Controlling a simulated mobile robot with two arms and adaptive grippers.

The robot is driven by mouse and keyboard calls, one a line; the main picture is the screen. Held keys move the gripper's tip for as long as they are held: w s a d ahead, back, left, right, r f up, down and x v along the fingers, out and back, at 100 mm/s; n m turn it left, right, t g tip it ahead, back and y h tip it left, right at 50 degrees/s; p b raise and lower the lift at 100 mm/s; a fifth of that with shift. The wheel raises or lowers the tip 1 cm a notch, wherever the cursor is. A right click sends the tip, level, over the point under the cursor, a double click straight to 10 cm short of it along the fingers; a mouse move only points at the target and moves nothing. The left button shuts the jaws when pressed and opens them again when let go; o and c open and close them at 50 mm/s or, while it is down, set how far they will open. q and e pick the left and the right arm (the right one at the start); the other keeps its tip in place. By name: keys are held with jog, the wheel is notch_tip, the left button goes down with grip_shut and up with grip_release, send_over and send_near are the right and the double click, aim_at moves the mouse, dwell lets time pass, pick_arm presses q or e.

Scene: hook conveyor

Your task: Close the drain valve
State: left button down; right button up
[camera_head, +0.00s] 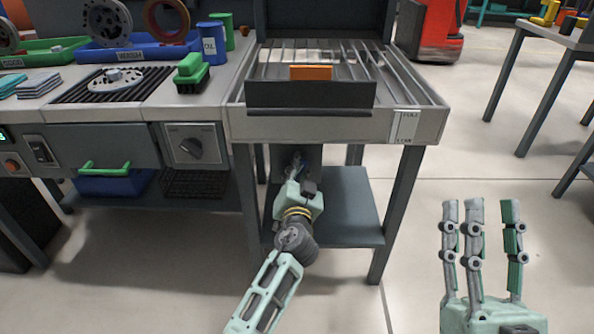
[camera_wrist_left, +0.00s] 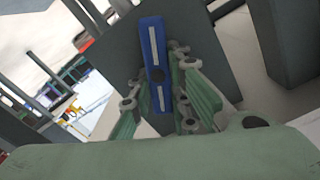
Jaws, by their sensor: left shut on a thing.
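The drain valve's handle shows in the left wrist view as a blue bar (camera_wrist_left: 151,38) with pale stripes and a dark round centre. It stands near upright in that picture, in front of a dark grey panel. My left gripper (camera_wrist_left: 160,82) has its fingers on both sides of the bar and is shut on it. In the head view my left gripper (camera_head: 296,163) reaches under the slatted table, and its fingertips and the valve are mostly hidden there. My right gripper (camera_head: 483,207) is open and empty, over the floor at the right.
The slatted table (camera_head: 418,122) has an orange block (camera_head: 311,72) on top and a lower shelf (camera_head: 345,200) beside my left arm. A wash bench (camera_head: 140,112) with bins, a green brush (camera_head: 191,70) and a dial stands at left.

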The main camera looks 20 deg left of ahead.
pick_arm(q)
jog(key=m, duration=0.3)
jog(key=shift+d+f, duration=0.1)
jog(key=shift+d, duration=0.1)
jog(key=shift+f+m, duration=0.1)
jog(key=shift+m, duration=0.7)
jog(key=shift+d+m, duration=0.1)
jog(key=shift+m, duration=0.4)
jog(key=shift+w+f+m+p, duration=0.15)
jog(key=shift+m+p, duration=0.3)
jog(key=shift+m, duration=0.45)
jog(key=m, duration=0.3)
jog(key=shift+d+f+p, duration=0.1)
jog(key=shift+f+p, duration=0.1)
jog(key=shift+p, duration=0.15)
jog(key=shift+f+m+p, duration=0.2)
jog(key=shift+m+p, duration=0.1)
jog(key=shift+m, duration=0.9)
pick_arm(e)
jog(key=w+f+g+h, duration=0.2)
jog(key=w+f+g, duration=0.2)
jog(key=f, duration=0.5)
jog(key=shift+w+g, duration=0.3)
jog(key=shift+g, duration=0.5)
pick_arm(q)
jog(key=c, duration=1.6)
grip_release()
jog(key=shift+c, duration=0.2)
